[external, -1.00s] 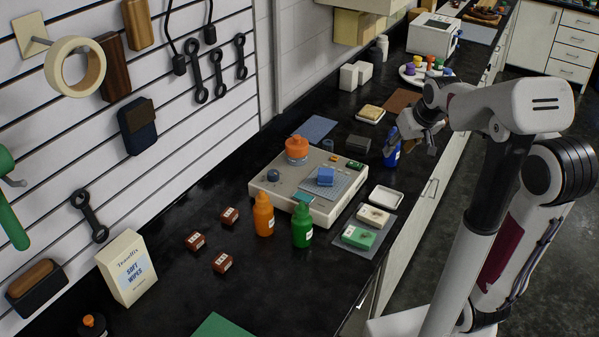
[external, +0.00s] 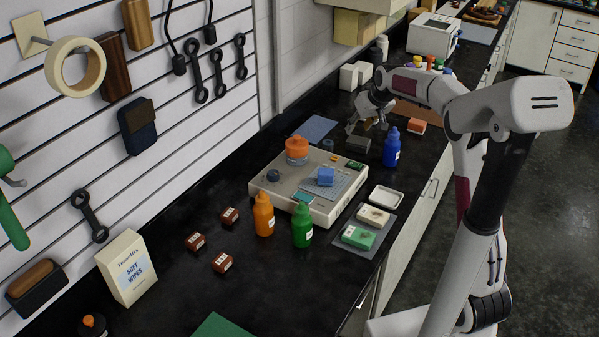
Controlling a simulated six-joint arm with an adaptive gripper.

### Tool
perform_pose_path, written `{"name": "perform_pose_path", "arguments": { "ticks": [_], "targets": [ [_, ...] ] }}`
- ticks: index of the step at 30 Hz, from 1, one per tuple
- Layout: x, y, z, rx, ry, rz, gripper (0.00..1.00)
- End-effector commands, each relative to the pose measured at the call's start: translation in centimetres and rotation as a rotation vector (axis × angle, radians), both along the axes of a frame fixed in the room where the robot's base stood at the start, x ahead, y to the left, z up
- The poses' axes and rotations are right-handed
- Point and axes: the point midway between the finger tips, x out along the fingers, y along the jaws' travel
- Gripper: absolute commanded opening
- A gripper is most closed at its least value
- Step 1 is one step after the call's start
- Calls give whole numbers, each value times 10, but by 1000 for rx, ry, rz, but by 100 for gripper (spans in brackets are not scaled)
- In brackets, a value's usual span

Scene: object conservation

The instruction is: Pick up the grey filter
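A dark grey block (external: 357,143), which looks like the grey filter, lies on the black counter behind the cream device. My gripper (external: 367,128) is just above and behind it in the picture, pointing down. Its fingers are spread with nothing seen between them. I cannot tell the exact height of the fingertips over the block.
A blue bottle (external: 391,149) stands right of the block, with a red block (external: 417,126) behind it. The cream device (external: 265,187) with an orange-lidded jar (external: 297,150) is in front. A blue mat (external: 313,128) lies to the left.

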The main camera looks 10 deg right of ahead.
Motion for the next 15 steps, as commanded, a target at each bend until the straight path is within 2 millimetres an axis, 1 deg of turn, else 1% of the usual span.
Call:
{"name": "perform_pose_path", "arguments": {
  "ticks": [1, 3, 11, 15],
  "targets": [
    [11, 2, -8, 0, 1, 4, 37],
    [24, 5, -17, 0, -1, 8, 37],
    [70, 14, -55, 0, -8, 25, 37],
    [93, 19, -78, 0, -11, 34, 37]
  ]
}}
